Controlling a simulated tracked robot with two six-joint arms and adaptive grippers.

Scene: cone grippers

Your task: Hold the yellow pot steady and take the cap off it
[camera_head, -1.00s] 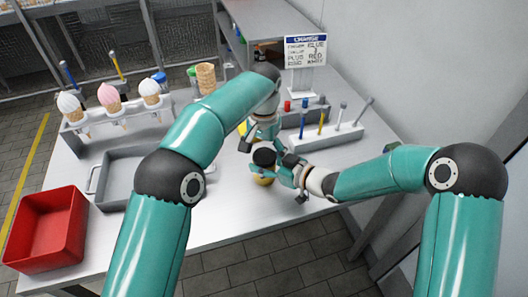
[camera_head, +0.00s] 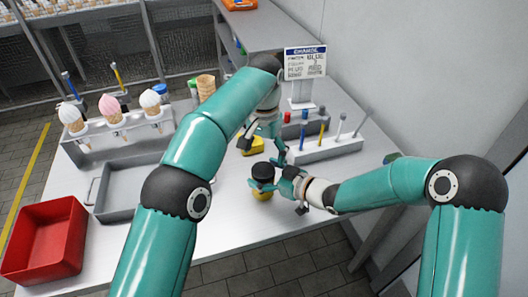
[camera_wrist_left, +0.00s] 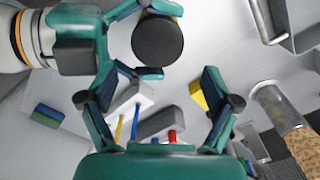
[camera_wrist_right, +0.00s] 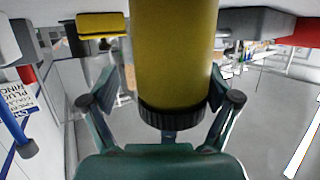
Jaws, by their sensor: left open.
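The yellow pot (camera_head: 262,194) stands upright near the table's front edge. Its black cap (camera_head: 262,172) is on top. In the right wrist view the pot (camera_wrist_right: 176,50) appears inverted, with the cap (camera_wrist_right: 178,112) at its lower end. My left gripper (camera_head: 270,150) is open and empty, above and behind the pot. In the left wrist view the cap (camera_wrist_left: 158,38) lies just beyond the open fingers, partly hiding the pot.
A yellow block (camera_head: 252,146) lies behind the pot. A holder (camera_head: 328,149) with several coloured sticks stands right of it, below a sign (camera_head: 305,62). A grey tray (camera_head: 128,163), red bin (camera_head: 42,240) and ice-cream cone rack (camera_head: 118,127) stand at left.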

